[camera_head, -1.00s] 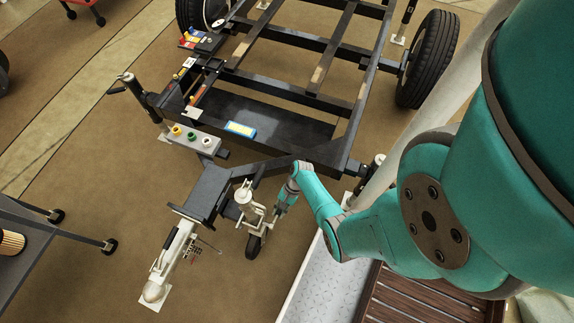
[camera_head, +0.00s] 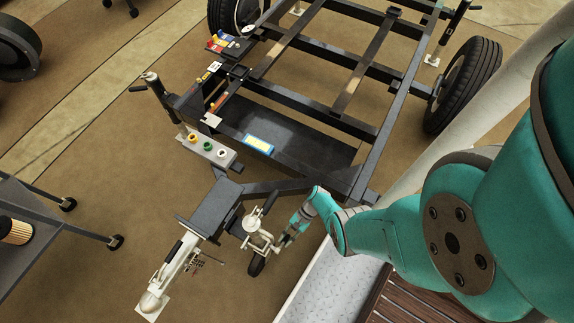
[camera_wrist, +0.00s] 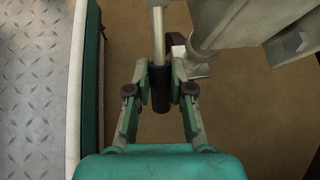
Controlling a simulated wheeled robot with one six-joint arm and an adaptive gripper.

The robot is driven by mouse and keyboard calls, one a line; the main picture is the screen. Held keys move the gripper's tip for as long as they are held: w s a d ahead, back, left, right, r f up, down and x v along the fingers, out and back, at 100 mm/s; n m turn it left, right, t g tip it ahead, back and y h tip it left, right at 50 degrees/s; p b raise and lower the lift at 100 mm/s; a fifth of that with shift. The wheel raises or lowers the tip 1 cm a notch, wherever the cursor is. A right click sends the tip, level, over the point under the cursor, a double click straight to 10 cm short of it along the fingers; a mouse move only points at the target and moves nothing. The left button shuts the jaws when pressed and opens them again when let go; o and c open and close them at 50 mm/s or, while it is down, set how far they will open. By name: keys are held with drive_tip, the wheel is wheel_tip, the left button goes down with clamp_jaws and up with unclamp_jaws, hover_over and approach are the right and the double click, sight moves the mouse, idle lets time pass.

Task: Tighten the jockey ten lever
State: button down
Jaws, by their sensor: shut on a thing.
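The jockey ten lever is a pale metal rod (camera_wrist: 158,35) with a black grip (camera_wrist: 160,88) in the wrist view. My gripper (camera_wrist: 160,76) is shut on the black grip, with one finger on each side. In the head view my gripper (camera_head: 286,238) is just right of the jockey wheel's clamp and mostly too small to read there. The jockey wheel (camera_head: 257,265) stands upright beside the trailer's drawbar, its white-topped post (camera_head: 251,224) above it. The clamp's metal body (camera_wrist: 202,60) shows right of the rod in the wrist view.
The dark trailer frame (camera_head: 345,122) fills the upper middle. Its pale coupling (camera_head: 170,273) is left of the jockey wheel. A metal tread-plate surface (camera_wrist: 38,75) lies close at left in the wrist view. A dark cart (camera_head: 40,238) stands at far left.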

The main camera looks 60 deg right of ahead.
drive_tip(key=c, duration=1)
unclamp_jaws()
drive_tip(key=v, duration=1.2)
